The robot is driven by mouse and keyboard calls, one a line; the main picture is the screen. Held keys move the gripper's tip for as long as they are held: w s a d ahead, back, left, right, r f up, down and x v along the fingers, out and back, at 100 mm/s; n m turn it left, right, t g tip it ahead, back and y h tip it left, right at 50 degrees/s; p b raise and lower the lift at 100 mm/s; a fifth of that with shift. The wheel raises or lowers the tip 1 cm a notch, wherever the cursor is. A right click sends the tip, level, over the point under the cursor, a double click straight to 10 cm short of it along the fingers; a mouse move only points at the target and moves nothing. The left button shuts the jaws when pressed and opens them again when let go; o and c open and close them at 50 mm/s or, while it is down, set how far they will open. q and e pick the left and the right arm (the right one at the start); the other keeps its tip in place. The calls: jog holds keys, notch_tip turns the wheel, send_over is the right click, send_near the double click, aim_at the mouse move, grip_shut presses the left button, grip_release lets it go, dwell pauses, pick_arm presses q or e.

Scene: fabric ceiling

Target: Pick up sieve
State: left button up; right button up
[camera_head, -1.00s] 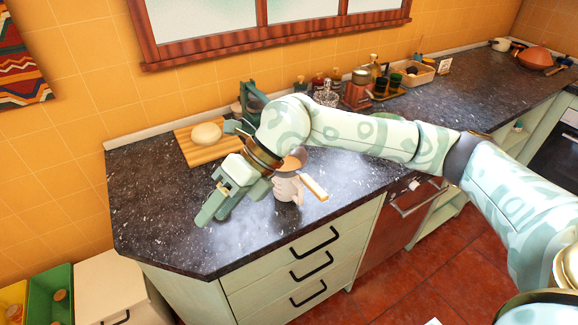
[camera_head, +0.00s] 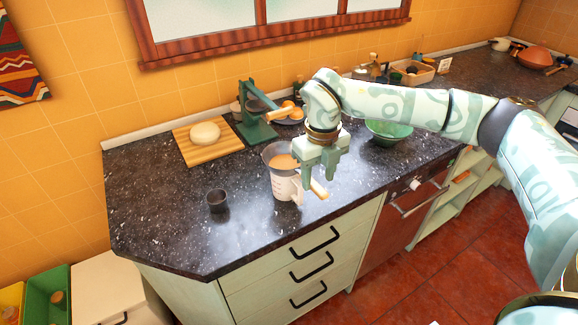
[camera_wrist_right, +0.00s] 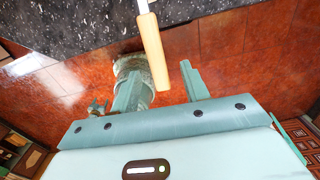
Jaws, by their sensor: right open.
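The sieve (camera_head: 276,149) rests in the top of a clear measuring jug (camera_head: 284,187) near the counter's front edge. Its pale wooden handle (camera_head: 319,190) points towards the front right. My right gripper (camera_head: 318,180) is open, pointing down over the handle, and hides the part between bowl and handle. In the right wrist view the handle (camera_wrist_right: 152,50) runs down between the two open fingers (camera_wrist_right: 161,84), apart from the right one; whether it touches the left one I cannot tell. My left gripper is out of view.
A small dark cup (camera_head: 217,201) stands left of the jug. Behind are a green juicer press (camera_head: 256,129), a cutting board (camera_head: 189,153) with dough, and a green bowl (camera_head: 390,134) to the right. The counter's (camera_head: 160,220) front left is mostly clear.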

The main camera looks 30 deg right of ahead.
aim_at(317, 187)
notch_tip(317, 187, down, 5)
jog(key=shift+s+a+f, duration=0.1)
jog(key=shift+s+f, duration=0.05)
jog(key=shift+f, duration=0.05)
grip_shut()
jog(key=shift+r, duration=0.15)
